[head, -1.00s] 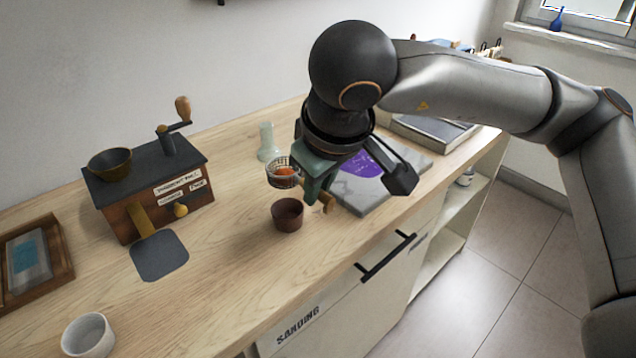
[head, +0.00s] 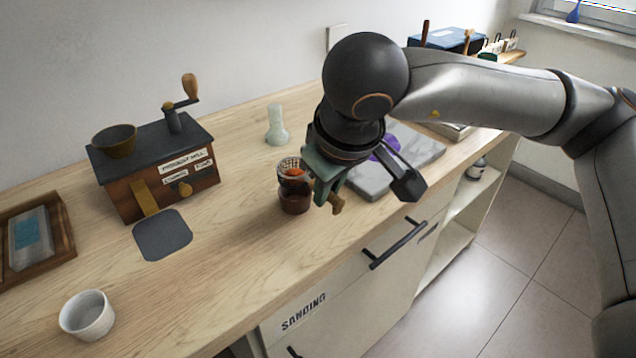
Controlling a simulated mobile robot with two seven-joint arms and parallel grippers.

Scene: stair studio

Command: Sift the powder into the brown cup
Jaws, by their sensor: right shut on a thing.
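The brown cup (head: 295,203) stands on the wooden counter, right of the mill. A small wire sieve (head: 290,165) with orange powder (head: 294,172) in it is over the cup's mouth. Whether it touches the rim I cannot tell. My right gripper (head: 325,190) is shut on the sieve's wooden handle (head: 337,204), whose end sticks out to the right. The gripper hides the middle of the handle. The inside of the cup is mostly hidden by the sieve. My left gripper is not in view.
A pigment mill (head: 160,165) with a crank and a bowl stands at left, a dark grey mat (head: 162,235) before it. A white cup (head: 87,316) and a framed tray (head: 68,245) are further left. A pale green flask (head: 277,128) stands behind the sieve; a grey slab (head: 425,150) lies right.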

